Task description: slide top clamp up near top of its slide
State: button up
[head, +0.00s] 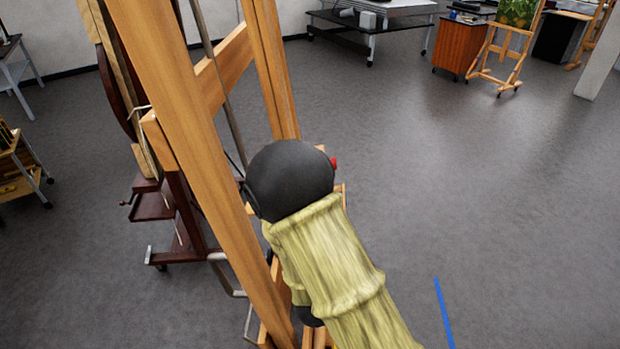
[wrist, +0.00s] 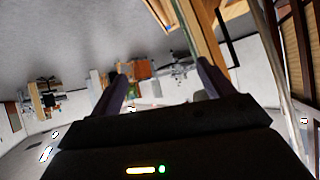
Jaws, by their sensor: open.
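A large wooden easel (head: 190,120) stands close in front of me, with two tall posts joined by a slanted crosspiece. I cannot make out the top clamp for certain in either view. In the wrist view my gripper (wrist: 160,78) is open, its two dark fingers wide apart with nothing seen between them. A wooden post (wrist: 207,38) rises just beyond the right finger; I cannot tell whether they touch. In the head view my sleeved arm and black wrist joint cover part of the easel, and the fingers are hidden.
A darker easel (head: 178,205) stands behind at the left. A drawer cart (head: 20,175) is at the far left. A black table (head: 370,28), an orange cabinet (head: 462,45) and a small easel with a painting (head: 505,50) stand at the back.

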jog(key=s+a+r+n+t+p, duration=0.1)
jog(key=a+r+t+p, duration=0.1)
jog(key=r+t+p, duration=0.1)
jog(key=s+a+r+n+t+y+p, duration=0.1)
jog(key=a+r+n+t+p, duration=0.1)
jog(key=r, duration=0.4)
jog(key=shift+s+a+r+n+t+p, duration=0.3)
jog(key=shift+s+a+t+p, duration=0.1)
jog(key=shift+a+t, duration=0.45)
jog(key=shift+w+f+b, duration=0.15)
jog(key=shift+b, duration=0.35)
jog(key=w+b, duration=0.2)
jog(key=b, duration=0.4)
jog(key=shift+f+b, duration=0.1)
jog(key=shift+b, duration=0.2)
jog(key=b, duration=0.3)
jog(key=shift+w+d, duration=0.15)
jog(key=shift+w, duration=0.15)
jog(key=w, duration=0.9)
jog(key=w+p, duration=0.1)
jog(key=w, duration=0.4)
jog(key=shift+w+d+r, duration=0.2)
jog(key=shift+w+d, duration=0.05)
